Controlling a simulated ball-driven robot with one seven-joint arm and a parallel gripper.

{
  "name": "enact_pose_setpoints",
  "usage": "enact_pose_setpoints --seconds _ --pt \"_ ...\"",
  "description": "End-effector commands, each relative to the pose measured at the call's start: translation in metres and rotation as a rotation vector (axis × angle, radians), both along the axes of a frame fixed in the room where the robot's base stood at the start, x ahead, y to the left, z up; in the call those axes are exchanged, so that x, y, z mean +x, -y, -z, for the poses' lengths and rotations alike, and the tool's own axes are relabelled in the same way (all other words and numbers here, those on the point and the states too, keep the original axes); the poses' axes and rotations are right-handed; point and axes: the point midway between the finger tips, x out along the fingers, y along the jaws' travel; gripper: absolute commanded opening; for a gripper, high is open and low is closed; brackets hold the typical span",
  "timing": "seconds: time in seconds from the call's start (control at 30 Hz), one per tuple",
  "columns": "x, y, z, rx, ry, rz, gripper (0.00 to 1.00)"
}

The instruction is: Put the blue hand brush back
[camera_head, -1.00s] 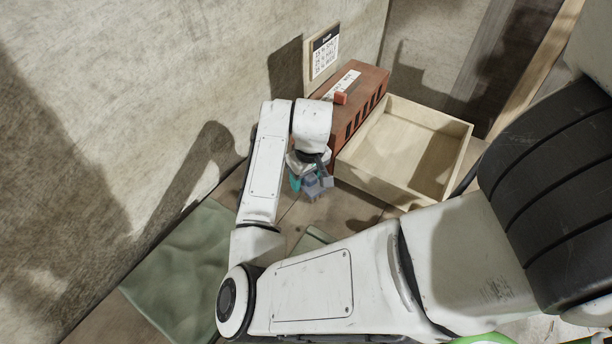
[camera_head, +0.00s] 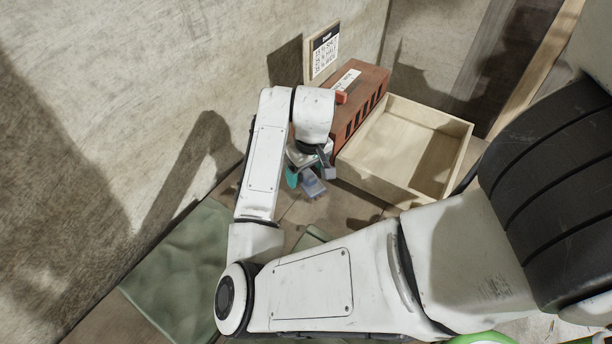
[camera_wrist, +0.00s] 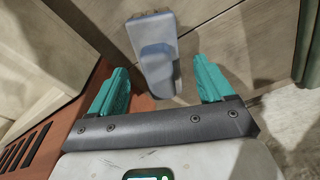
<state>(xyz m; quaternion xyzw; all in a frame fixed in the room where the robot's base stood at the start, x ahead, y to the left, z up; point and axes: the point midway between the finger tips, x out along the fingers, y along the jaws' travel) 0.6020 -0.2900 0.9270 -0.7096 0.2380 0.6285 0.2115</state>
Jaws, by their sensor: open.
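The blue hand brush (camera_wrist: 155,50) shows in the wrist view as a blue-grey shape between my two teal fingers, with a gap on either side. In the head view the brush (camera_head: 312,187) is a small blurred shape just below my gripper (camera_head: 309,176), left of the wooden tray. My gripper, also in the wrist view (camera_wrist: 161,68), is open. I cannot tell whether the brush rests on the boards or is above them.
A red-brown slotted box (camera_head: 371,90) stands against the wall, with a small red piece (camera_head: 341,97) by my wrist. An open, empty wooden tray (camera_head: 457,150) is beside it. A sign (camera_head: 325,55) hangs above. A green mat (camera_head: 180,260) lies at lower left.

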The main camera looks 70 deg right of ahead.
Motion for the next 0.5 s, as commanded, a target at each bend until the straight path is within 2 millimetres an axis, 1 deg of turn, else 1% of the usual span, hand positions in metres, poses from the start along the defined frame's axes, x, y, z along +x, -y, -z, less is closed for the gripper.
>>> enact_pose_setpoints --seconds 0.03,0.1,0.3,0.4,0.5 --pt "-0.001 0.0 -0.011 -0.004 0.002 0.002 0.81" --pt "-0.003 -0.001 -0.026 -0.003 0.001 0.002 0.81" --pt "-0.006 -0.004 -0.066 -0.002 0.003 0.002 0.81" --pt "-0.006 -0.006 -0.081 0.002 0.005 0.002 0.81" --pt "-0.008 -0.006 -0.088 0.001 0.003 0.001 0.81"
